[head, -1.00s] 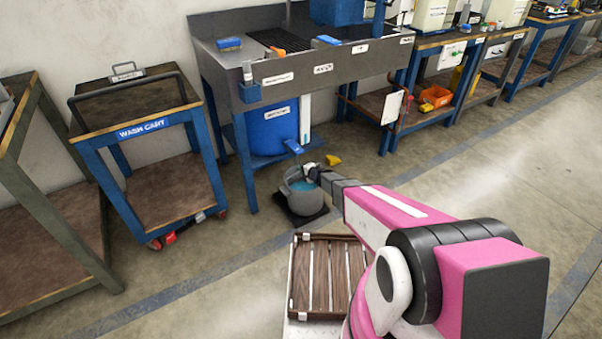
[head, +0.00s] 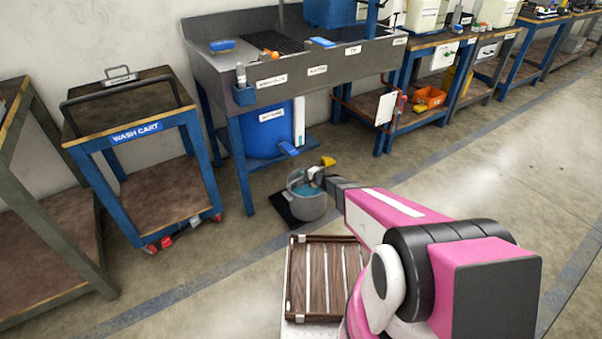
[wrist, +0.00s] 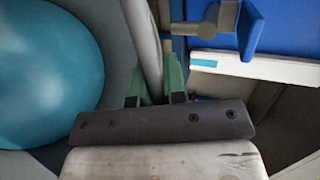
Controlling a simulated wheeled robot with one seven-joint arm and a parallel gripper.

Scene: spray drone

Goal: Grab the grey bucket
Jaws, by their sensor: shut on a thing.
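The blue liquid (wrist: 45,75) fills the left of the wrist view.
The sink bench (head: 310,78) with a blue drum (head: 265,137) stands behind the bucket. A blue lever (head: 289,148) and a yellow object (head: 328,161) are close by. The wash cart (head: 133,160) is at left. A wooden slatted tray (head: 296,277) is in front. Open floor lies right.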

